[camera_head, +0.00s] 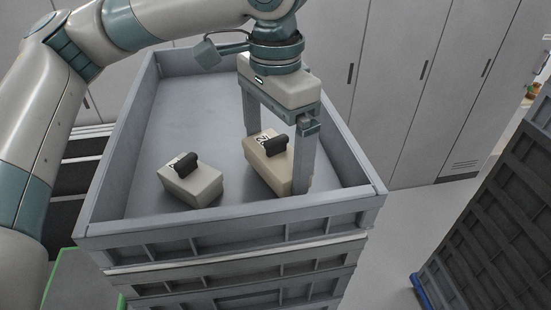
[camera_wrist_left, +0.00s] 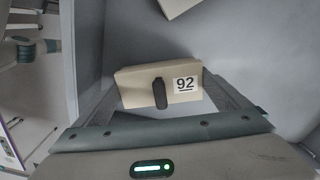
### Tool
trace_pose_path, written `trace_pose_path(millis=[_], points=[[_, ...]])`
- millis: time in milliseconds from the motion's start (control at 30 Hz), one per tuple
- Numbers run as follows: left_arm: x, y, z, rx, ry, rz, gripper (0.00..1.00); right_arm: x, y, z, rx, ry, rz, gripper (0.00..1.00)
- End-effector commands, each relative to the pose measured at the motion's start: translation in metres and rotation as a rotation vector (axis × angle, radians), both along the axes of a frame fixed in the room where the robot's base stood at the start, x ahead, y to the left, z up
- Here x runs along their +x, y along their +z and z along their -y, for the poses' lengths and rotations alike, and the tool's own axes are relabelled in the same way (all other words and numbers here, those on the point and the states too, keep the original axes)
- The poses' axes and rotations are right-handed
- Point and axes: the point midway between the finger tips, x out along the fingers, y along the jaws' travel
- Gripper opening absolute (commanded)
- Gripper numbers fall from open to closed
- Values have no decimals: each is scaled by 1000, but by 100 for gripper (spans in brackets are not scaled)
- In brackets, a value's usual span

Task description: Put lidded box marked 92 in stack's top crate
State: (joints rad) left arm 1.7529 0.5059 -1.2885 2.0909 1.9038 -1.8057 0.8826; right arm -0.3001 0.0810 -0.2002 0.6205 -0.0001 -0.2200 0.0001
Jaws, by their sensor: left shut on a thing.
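The lidded box marked 92 (camera_head: 270,175) is beige with a black handle on its lid. Its white 92 label shows clearly in the left wrist view, where the box (camera_wrist_left: 135,88) lies between the two fingers. My left gripper (camera_head: 277,160) points down into the stack's top crate (camera_head: 220,224) and is shut on this box. The box is inside the grey crate's walls, near the front right corner. I cannot tell whether its underside touches the crate floor. My right gripper is not in view.
A second lidded box (camera_head: 190,182) with a black handle sits in the top crate to the left, apart from the held box. The crate's back floor is clear. Grey lockers (camera_head: 400,90) stand behind, and a dark crate stack (camera_head: 505,210) stands at the right.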

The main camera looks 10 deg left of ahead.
Motion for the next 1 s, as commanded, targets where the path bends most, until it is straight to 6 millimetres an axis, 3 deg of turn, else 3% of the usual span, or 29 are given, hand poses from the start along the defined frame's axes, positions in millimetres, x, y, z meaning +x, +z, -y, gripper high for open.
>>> trace_pose_path(millis=[33, 167, 667, 700, 1000], points=[[0, -10, 0, -1, 0, 2, 70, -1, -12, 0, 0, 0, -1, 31], [0, -17, 0, -1, 0, 3, 70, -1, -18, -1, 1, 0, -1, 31], [0, -20, 0, -1, 0, 2, 70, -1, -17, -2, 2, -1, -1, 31], [0, -19, 0, -1, 0, 2, 100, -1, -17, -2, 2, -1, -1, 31], [0, -18, 0, -1, 0, 2, 100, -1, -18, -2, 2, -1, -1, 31]])
